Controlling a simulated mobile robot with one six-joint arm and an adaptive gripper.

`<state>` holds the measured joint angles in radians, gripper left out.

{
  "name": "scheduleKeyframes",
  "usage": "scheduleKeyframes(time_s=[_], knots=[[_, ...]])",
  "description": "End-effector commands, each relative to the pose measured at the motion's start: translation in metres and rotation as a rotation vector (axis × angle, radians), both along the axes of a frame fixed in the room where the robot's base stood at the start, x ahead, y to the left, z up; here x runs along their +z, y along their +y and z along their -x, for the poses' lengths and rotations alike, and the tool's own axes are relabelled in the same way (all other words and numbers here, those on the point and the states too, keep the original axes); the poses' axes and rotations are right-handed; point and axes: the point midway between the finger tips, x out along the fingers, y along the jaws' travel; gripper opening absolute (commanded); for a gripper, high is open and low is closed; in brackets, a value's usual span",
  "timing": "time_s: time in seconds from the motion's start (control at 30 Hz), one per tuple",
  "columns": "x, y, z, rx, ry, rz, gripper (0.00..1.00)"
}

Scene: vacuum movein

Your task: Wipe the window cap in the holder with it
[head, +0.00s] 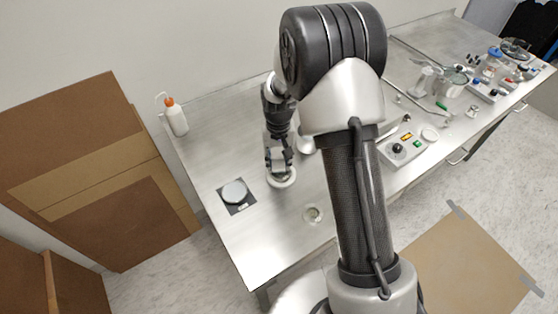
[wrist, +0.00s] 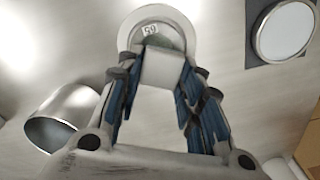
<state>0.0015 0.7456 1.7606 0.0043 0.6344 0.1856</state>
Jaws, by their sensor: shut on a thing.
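My gripper (head: 278,163) points down over the left part of the steel bench. In the wrist view my gripper (wrist: 161,66) is shut on a pale, block-shaped wipe (wrist: 162,70). The round white holder (head: 283,182) is directly below the fingertips, and its ring also shows in the wrist view (wrist: 187,22). A grey disc with a small square mark, apparently the window cap (wrist: 172,41), sits inside the ring. The wipe overlaps the near part of the disc in the wrist view. I cannot tell whether they touch.
A black square plate with a pale round disc (head: 235,192) lies left of the holder. A shiny metal cylinder (wrist: 62,118) stands on the other side. A wash bottle (head: 176,117) is at the back left. A control box (head: 402,147) and glassware are to the right.

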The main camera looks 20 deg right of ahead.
Motion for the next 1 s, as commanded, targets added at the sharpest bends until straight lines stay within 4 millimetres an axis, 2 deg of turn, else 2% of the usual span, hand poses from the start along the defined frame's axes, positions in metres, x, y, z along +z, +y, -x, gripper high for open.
scheduleKeyframes(time_s=[0.07, 0.17, 0.8, 1.0], knots=[[-0.001, 0.0, -0.001, 0.0, 0.001, 0.0, 0.15], [0.016, -0.001, -0.002, 0.0, -0.003, 0.001, 0.15], [0.071, -0.004, -0.002, 0.001, -0.001, 0.0, 0.15], [0.076, -0.004, -0.002, 0.002, -0.001, 0.0, 0.15]])
